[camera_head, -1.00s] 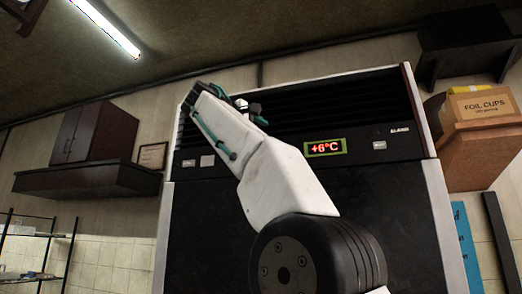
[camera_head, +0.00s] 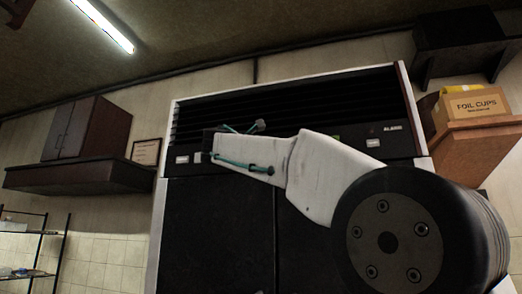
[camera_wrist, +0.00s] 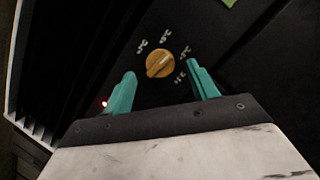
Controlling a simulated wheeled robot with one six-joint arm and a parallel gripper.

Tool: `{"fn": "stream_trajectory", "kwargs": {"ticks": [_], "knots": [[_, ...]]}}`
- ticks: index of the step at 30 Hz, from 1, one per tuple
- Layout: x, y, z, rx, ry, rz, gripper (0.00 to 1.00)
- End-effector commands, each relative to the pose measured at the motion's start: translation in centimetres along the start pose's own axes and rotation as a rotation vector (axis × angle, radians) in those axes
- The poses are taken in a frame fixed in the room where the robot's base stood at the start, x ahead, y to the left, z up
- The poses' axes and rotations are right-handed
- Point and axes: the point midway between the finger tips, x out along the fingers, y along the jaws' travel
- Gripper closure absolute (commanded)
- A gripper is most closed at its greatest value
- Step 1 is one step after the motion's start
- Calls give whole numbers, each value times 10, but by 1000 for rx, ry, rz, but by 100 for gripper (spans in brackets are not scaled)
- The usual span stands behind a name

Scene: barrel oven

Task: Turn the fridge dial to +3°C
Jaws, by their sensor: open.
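The fridge dial (camera_wrist: 160,64) is a round orange-yellow knob on the black panel in the wrist view. Small white temperature marks ring it; the +3°C mark (camera_wrist: 185,52) seems to be at its upper right, though the print is tiny. I cannot tell exactly where the knob points. My gripper (camera_wrist: 159,78) is open, with one teal finger to the lower left of the dial and one to its lower right; neither clearly touches it. In the head view my arm hides the dial and nearly all of the fridge's green-framed display.
The tall fridge (camera_head: 225,215) has a slatted grille (camera_head: 290,95) above its panel. A wall cabinet (camera_head: 90,128) on a dark shelf is at the left. A foil cups box (camera_head: 473,105) stands on a brown wooden unit at the right. A red light (camera_wrist: 104,104) shows beside the left finger.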

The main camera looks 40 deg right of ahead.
Motion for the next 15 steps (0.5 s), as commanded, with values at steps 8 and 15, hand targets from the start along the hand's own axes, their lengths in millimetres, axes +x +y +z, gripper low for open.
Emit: {"fn": "stream_trajectory", "kwargs": {"ticks": [8, 15], "knots": [[26, 0, 0, 1, 0, -1, 41], [27, 0, 0, 2, 1, 0, 41]]}}
